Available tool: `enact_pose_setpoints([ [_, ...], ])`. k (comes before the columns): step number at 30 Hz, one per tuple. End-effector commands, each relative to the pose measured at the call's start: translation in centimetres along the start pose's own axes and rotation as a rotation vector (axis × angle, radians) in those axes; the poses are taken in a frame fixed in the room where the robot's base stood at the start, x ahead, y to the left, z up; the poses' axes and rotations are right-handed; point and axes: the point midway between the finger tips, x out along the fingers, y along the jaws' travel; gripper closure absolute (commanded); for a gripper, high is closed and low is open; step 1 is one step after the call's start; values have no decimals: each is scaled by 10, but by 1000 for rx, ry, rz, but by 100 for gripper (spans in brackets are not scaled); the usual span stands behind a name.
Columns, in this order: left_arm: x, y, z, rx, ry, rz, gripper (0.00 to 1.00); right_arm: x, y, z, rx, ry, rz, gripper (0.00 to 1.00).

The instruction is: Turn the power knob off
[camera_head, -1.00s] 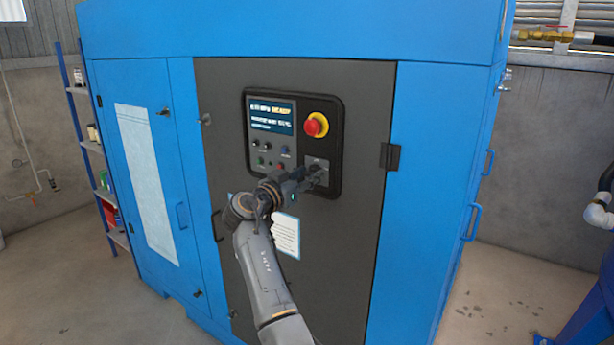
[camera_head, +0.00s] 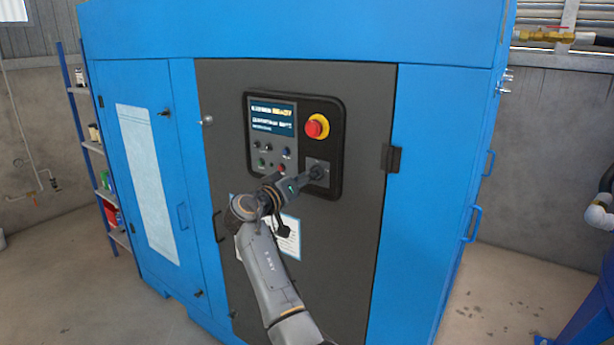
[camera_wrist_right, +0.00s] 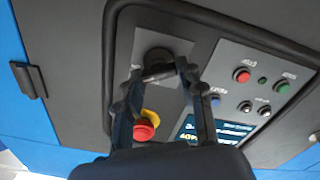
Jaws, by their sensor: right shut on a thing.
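The power knob (camera_wrist_right: 158,62) is a dark round knob on a grey plate at the lower right of the black control panel (camera_head: 337,118). In the head view the knob (camera_head: 318,172) is small and partly covered by my right gripper (camera_head: 311,174), which reaches it from the lower left. In the right wrist view the two fingers of my right gripper (camera_wrist_right: 160,74) sit on either side of the knob and are shut on it. The knob's exact pointing direction is hard to make out. My left gripper is not in view.
A red emergency button (camera_head: 313,128) on a yellow ring sits just above the knob. A lit display (camera_head: 273,117) and several small buttons are to the left. The panel is on a dark door of a blue cabinet (camera_head: 437,150).

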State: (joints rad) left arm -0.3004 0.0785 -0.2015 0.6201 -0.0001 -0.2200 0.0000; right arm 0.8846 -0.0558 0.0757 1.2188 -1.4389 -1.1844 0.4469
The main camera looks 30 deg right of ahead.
Motion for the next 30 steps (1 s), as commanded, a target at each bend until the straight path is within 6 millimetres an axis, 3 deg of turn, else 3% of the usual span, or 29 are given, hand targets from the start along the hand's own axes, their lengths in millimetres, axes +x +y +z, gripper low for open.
enact_pose_setpoints([
  [30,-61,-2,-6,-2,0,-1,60,1,-1,-3,-896,5,3,93],
])
